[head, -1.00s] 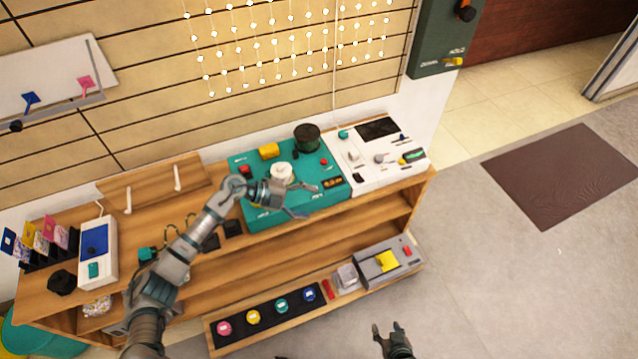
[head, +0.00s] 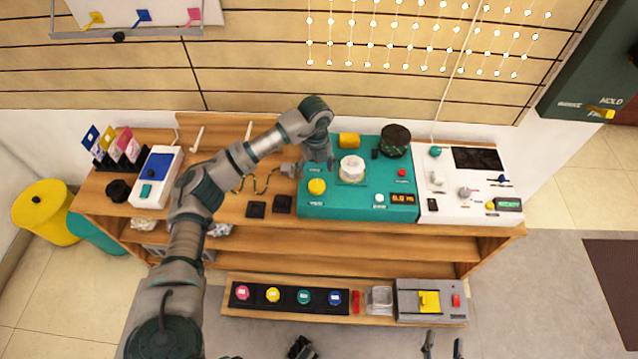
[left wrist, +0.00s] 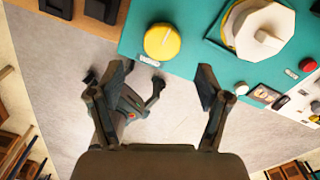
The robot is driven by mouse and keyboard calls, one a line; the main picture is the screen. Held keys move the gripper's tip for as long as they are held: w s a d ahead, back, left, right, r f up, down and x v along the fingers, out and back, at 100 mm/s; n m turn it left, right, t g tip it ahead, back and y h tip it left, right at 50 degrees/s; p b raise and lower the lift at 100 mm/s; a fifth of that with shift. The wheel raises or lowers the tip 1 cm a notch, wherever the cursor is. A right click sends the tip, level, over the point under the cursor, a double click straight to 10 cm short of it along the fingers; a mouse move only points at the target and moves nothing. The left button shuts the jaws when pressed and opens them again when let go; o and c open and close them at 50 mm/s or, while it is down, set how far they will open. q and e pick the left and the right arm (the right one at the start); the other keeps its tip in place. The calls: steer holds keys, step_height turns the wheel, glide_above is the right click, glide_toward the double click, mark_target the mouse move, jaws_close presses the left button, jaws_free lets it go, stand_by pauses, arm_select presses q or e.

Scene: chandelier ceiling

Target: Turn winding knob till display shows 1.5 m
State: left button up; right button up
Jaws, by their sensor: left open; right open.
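The teal panel (head: 388,214) on the bench top carries a round yellow knob (head: 317,186) at its front left and a white octagonal spool (head: 352,168) in the middle. Both also show in the left wrist view, the yellow knob (left wrist: 162,41) and the white spool (left wrist: 262,32). The small display (head: 403,198) at the front right has amber digits that look like 0.0 m. My left gripper (left wrist: 164,82) is open and empty, its fingertips apart and just short of the yellow knob in its wrist view. My right gripper (head: 443,347) is open at the bottom edge, clear of the bench.
A white console (head: 460,211) stands right of the panel. A lower shelf holds coloured discs (head: 304,297) and a grey box (head: 407,304).

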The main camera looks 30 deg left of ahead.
mark_target(318, 186)
arm_select(q)
steer(key=f, duration=0.2)
steer(key=d+f+b, duration=0.1)
steer(key=f, duration=0.3)
steer(key=shift+d, duration=0.25)
steer(key=shift+a+f+b, duration=0.35)
steer(key=shift+a+f, duration=0.1)
steer(key=shift+f, duration=0.2)
steer(key=shift+a+f, duration=0.1)
steer(key=shift+a, duration=0.25)
steer(key=shift+d, duration=0.45)
steer(key=c, duration=0.7)
steer(key=shift+d+r, duration=0.15)
steer(key=shift+r, duration=0.05)
steer(key=c, duration=0.5)
steer(key=shift+o, duration=0.2)
arm_select(e)
steer(key=r+t, duration=0.2)
steer(key=r, duration=0.1)
steer(key=r+t+y, duration=0.1)
steer(key=t, duration=0.1)
steer(key=shift+w+r, duration=0.25)
steer(key=shift+r, duration=0.1)
arm_select(q)
steer(key=shift+a, duration=0.2)
arm_select(e)
steer(key=shift+a, duration=0.1)
